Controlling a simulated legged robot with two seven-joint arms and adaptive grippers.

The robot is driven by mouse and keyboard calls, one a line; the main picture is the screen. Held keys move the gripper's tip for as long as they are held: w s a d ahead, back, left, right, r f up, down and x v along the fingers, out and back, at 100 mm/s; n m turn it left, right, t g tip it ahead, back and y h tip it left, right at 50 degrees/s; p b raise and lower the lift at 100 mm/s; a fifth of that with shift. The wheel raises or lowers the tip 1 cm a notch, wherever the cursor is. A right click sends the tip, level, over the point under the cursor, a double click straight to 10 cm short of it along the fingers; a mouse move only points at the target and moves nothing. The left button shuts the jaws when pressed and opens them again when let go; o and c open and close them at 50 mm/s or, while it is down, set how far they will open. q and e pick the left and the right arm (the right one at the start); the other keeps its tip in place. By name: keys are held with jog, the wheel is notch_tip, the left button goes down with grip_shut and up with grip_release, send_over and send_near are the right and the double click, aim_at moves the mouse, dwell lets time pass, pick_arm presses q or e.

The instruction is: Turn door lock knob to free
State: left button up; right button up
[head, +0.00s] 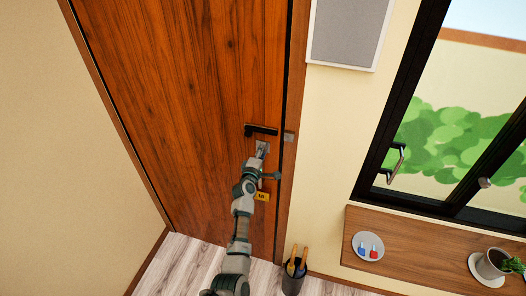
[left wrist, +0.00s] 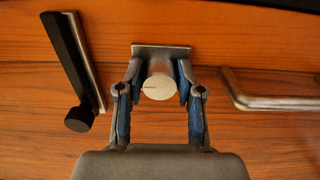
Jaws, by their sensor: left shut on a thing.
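The door lock knob (left wrist: 158,82) is a round silver cylinder on a square metal plate (left wrist: 160,50), fixed to the brown wooden door (head: 200,90). My left gripper (left wrist: 157,88) is shut on the knob, with one blue-padded finger on each side of it. A short dark line shows on the knob's face. In the head view my left gripper (head: 261,152) reaches the lock just below the black door handle (head: 262,130) and hides most of the knob. My right gripper is not in view.
The black handle (left wrist: 68,70) is left of the knob in the left wrist view, and a metal bar (left wrist: 265,98) is at right. A wooden shelf (head: 420,242) holds a dish (head: 368,238) and a potted plant (head: 495,262).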

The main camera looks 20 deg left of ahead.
pick_arm(q)
jog(key=shift+a+f, duration=0.15)
jog(key=o, duration=1.2)
jog(key=shift+c, duration=0.2)
jog(key=shift+a, duration=0.1)
jog(key=shift+s, duration=0.1)
jog(key=s, duration=1.1)
jog(key=shift+s+a, duration=0.2)
jog(key=shift+s, duration=0.15)
jog(key=shift+f, duration=0.1)
